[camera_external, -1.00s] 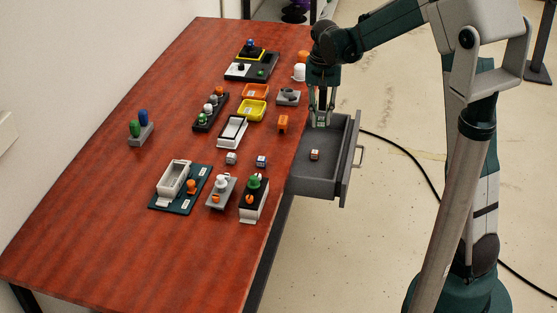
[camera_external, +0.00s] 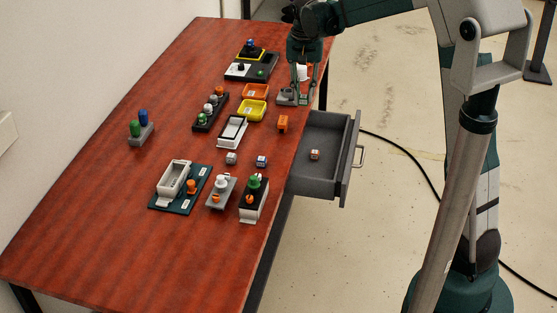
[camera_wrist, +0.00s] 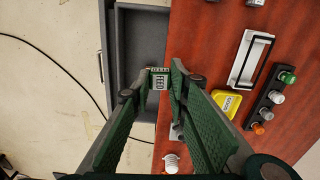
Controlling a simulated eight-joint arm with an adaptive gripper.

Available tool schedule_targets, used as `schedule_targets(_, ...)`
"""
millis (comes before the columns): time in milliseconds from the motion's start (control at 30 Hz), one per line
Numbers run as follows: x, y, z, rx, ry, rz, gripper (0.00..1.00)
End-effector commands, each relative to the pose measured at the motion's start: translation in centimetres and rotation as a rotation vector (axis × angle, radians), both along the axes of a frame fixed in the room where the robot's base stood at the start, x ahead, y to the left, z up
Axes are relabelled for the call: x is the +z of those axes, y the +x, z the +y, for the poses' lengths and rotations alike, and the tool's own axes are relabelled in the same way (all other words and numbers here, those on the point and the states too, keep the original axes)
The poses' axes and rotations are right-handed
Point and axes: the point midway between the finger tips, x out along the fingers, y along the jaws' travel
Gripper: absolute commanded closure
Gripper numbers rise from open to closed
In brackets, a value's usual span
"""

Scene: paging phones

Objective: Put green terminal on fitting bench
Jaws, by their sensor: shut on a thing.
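My gripper (camera_external: 298,99) is over the right edge of the table, near a grey fitting (camera_external: 284,98). In the wrist view my gripper (camera_wrist: 159,76) is shut on a small block with a FEED label (camera_wrist: 159,82); its colour is unclear. A green-topped piece stands on a black and white stand (camera_external: 254,181). A green knob (camera_external: 203,118) is in a dark rack and shows in the wrist view (camera_wrist: 287,77). A green peg (camera_external: 134,128) stands beside a blue one. I cannot tell which is the green terminal, or which thing is the fitting bench.
An open grey drawer (camera_external: 306,184) holds a small cube (camera_external: 315,154). Two similar cubes (camera_external: 231,158) (camera_external: 261,161) lie on the table. An orange block (camera_external: 283,124) and yellow tray (camera_external: 252,111) are near my gripper. The near table area (camera_external: 130,240) is clear.

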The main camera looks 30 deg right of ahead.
Motion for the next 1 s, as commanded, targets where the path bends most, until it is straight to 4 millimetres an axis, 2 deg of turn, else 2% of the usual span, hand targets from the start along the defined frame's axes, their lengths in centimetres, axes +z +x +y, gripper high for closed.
schedule_targets(167, 0.6, 3.1, 3.1, -0.003, 0.0, 0.0, 0.92)
schedule_targets(467, 1.0, 8.6, 10.0, -0.02, 0.0, 0.0, 0.92)
schedule_targets(700, 1.1, 12.5, 16.0, -0.034, 0.0, 0.0, 0.92)
schedule_targets(1000, 0.7, 16.3, 24.2, -0.051, 0.001, -0.001, 0.92)
